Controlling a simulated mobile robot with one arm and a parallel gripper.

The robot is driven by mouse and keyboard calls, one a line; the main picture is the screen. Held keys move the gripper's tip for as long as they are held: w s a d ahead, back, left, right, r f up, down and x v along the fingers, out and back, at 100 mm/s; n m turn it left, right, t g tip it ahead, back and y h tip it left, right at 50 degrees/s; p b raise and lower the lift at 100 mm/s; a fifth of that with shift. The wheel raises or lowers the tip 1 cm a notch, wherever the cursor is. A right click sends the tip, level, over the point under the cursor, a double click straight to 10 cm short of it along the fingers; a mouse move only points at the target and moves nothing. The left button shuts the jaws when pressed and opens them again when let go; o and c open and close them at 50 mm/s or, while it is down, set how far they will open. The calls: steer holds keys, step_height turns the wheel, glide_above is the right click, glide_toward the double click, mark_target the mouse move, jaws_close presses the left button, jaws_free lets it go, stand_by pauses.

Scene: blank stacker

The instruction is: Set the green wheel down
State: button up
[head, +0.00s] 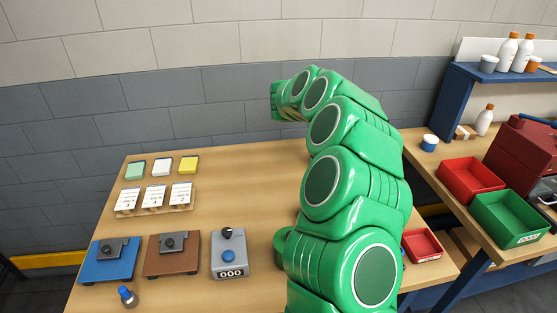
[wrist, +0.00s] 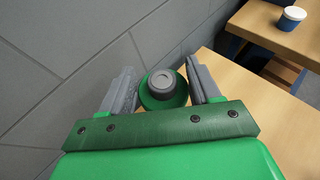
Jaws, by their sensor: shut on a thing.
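The green wheel (wrist: 149,100) shows in the wrist view as a green disc with a grey round hub on top. It sits between the two grey fingers of my gripper (wrist: 163,89), which is shut on it. Below and beyond it are the grey wall and the far edge of the wooden table (wrist: 222,76); the height above the table cannot be told. In the head view my green arm reaches up and toward the wall, and its own links hide the fingers and the wheel. The same table (head: 255,165) is bare in its middle.
On the table's left stand a blue fixture (head: 92,272), a brown fixture (head: 160,267), a grey counter box (head: 238,265), a blue-topped stamp (head: 127,297), a card rack (head: 187,209) and sticky-note pads (head: 163,168). At right are red bins (head: 442,180) and a green bin (head: 487,225).

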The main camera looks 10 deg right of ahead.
steer(key=s+a+m+g+h, duration=0.4)
steer(key=s+a+m+g, duration=0.3)
steer(key=s+a, duration=0.8)
steer(key=f, duration=0.1)
steer(key=d+f, duration=0.1)
steer(key=f, duration=0.1)
steer(key=s+f, duration=0.1)
steer(key=f, duration=0.1)
steer(key=shift+d+f, duration=0.1)
steer(key=shift+d, duration=0.1)
steer(key=shift+w+n, duration=0.1)
steer(key=shift+n, duration=0.2)
steer(key=shift+w+d+f, duration=0.1)
steer(key=shift+w+f, duration=1.35)
steer(key=shift+w, duration=0.7)
steer(key=shift+w+f, duration=1.45)
steer(key=shift+w, duration=0.7)
steer(key=shift+w+d+f, duration=0.1)
steer(key=shift+w+f, duration=1.35)
steer(key=shift+w, duration=0.7)
steer(key=shift+w+f, duration=0.15)
